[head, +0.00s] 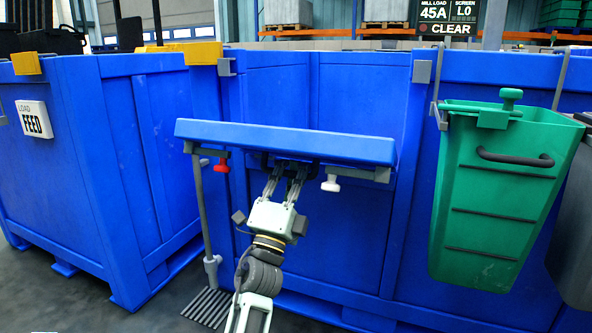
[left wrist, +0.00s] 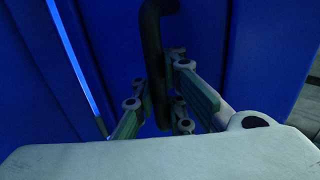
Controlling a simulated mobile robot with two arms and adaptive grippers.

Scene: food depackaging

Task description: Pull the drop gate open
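The drop gate (head: 285,140) is a blue panel on the front of the middle blue bin. Its upper face shows as a narrow slanted strip standing out from the bin wall. My left gripper (head: 284,178) comes up from below at the dark handle under its front edge. In the left wrist view the dark bent handle bar (left wrist: 153,50) runs between the fingers of my left gripper (left wrist: 158,88). The fingers look closed in on both sides of the bar; the exact contact is dim. My right gripper is not in view.
A red knob (head: 222,165) and a white knob (head: 330,184) sit beneath the panel's ends. A grey post (head: 204,215) stands at left over a floor grate (head: 208,306). A green bin (head: 500,200) hangs at right; a blue feed bin (head: 100,170) stands at left.

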